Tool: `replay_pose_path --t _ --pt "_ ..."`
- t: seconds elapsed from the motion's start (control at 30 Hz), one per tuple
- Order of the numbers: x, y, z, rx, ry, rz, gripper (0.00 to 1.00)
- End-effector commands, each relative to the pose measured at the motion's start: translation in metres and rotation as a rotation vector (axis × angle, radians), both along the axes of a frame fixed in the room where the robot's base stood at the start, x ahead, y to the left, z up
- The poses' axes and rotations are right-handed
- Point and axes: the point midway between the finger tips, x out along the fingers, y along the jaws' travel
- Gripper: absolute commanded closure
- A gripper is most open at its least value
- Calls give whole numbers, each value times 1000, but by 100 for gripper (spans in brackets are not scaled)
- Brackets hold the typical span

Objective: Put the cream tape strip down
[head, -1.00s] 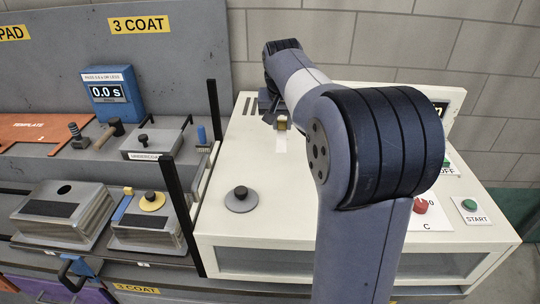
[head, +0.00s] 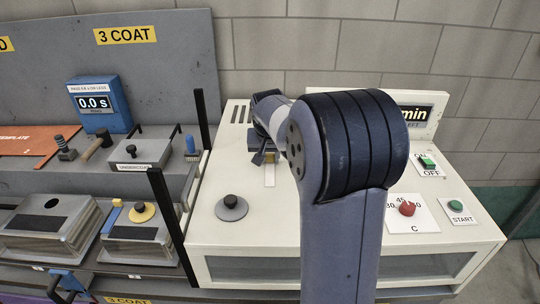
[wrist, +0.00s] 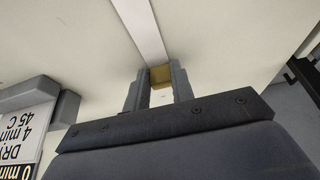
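The cream tape strip (wrist: 143,25) is long, narrow and pale, with a tan block (wrist: 160,76) at its near end. In the wrist view my gripper (wrist: 160,80) has its fingers on both sides of this block, apparently closed on it. In the head view the strip (head: 269,175) shows just below my gripper (head: 264,153), over the white top of the dryer cabinet (head: 225,180). I cannot tell whether the strip touches that top. My arm hides part of the cabinet, and the tan block is hidden in the head view.
A grey disc with a black knob (head: 231,207) sits on the cabinet top left of the strip. The red dial (head: 407,208) and the START button (head: 455,206) are at the right. A black post (head: 172,225) stands at the cabinet's left edge.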

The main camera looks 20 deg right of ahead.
Motion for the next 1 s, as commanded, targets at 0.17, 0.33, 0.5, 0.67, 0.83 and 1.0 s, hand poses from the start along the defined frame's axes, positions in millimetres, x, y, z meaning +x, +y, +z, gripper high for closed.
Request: replay_pose_path --t 0.17,0.33,0.5,0.67,0.83,1.0 --pt "0 0 0 0 1 0 62" --pt "0 0 0 0 1 0 56" --pt "0 0 2 0 0 0 56" --pt "-4 2 16 -1 -4 0 56" --pt "-16 8 49 -1 -6 1 56" --pt "-29 13 83 0 -5 1 56"
